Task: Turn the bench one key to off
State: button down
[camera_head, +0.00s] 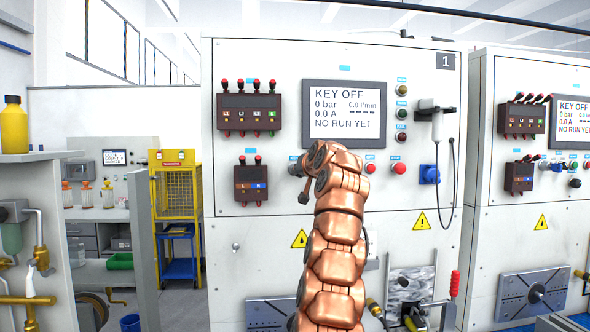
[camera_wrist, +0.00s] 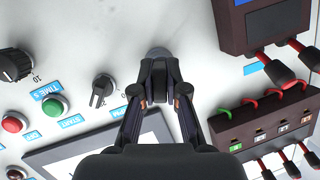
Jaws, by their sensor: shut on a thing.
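Bench one is the white panel (camera_head: 260,60) marked 1, and its screen (camera_head: 344,114) reads KEY OFF, 0 bar, 0.0 A, NO RUN YET. My gripper (camera_head: 304,172) is at the panel just below the screen's left corner, mostly hidden by my copper arm. In the wrist view my gripper (camera_wrist: 156,98) has its fingers closed together in front of a round grey key switch (camera_wrist: 158,53) on the panel. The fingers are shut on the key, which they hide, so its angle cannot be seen. The switch's grey edge shows left of my gripper in the head view (camera_head: 293,169).
A black selector (camera_wrist: 103,88), a green button (camera_wrist: 55,107) and a black knob (camera_wrist: 15,65) lie left of the fingers in the wrist view. Terminal blocks with red plugs (camera_wrist: 265,125) stand close on the right. A second bench (camera_head: 510,80) is at the right.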

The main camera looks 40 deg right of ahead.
jog(key=shift+r+n+g+h, duration=0.1)
jog(key=shift+n+g+h, duration=0.4)
jog(key=shift+n, duration=0.8)
jog(key=shift+d, duration=0.1)
jog(key=c, duration=1.1)
grip_release()
jog(key=shift+s+a+r, duration=0.5)
jog(key=shift+s, duration=0.05)
jog(key=v, duration=1)
jog(key=shift+s+f, duration=0.2)
